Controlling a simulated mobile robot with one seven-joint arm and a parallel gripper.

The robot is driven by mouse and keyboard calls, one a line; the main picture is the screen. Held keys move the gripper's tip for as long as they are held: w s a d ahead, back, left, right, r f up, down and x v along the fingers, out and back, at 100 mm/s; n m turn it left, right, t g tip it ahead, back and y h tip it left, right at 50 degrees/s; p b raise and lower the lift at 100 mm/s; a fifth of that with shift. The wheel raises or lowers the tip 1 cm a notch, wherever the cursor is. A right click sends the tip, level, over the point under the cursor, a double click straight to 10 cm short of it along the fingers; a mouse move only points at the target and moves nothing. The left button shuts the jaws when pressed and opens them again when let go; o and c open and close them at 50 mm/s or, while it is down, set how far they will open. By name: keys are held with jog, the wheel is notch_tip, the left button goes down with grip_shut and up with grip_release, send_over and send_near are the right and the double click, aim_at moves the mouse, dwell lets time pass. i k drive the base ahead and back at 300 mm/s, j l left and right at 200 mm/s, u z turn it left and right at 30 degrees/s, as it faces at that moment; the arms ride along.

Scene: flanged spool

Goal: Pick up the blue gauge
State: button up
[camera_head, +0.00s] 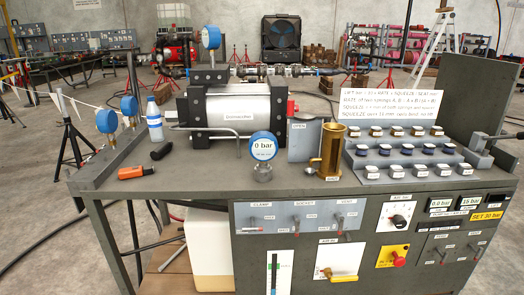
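A blue gauge (263,147) with a white face reading "0 bar" stands upright at the front middle of the grey workbench (210,172). Its metal fitting (262,172) points down to the bench top. My gripper is not in view, and nothing is seen touching the gauges.
A metal cylinder unit (222,110) stands behind the gauge.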

aim_at(263, 146)
jog(key=i+j+z, duration=0.1)
jog(key=z, duration=0.25)
jog(key=j+z, duration=0.5)
jog(key=z, duration=0.2)
jog(key=j+z, duration=0.35)
jog(key=j, duration=1.25)
jog(key=k+j+z, duration=0.1)
jog(key=j, duration=0.4)
jog(key=i+j, duration=0.6)
jog(key=j, duration=0.2)
jog(key=i, duration=0.25)
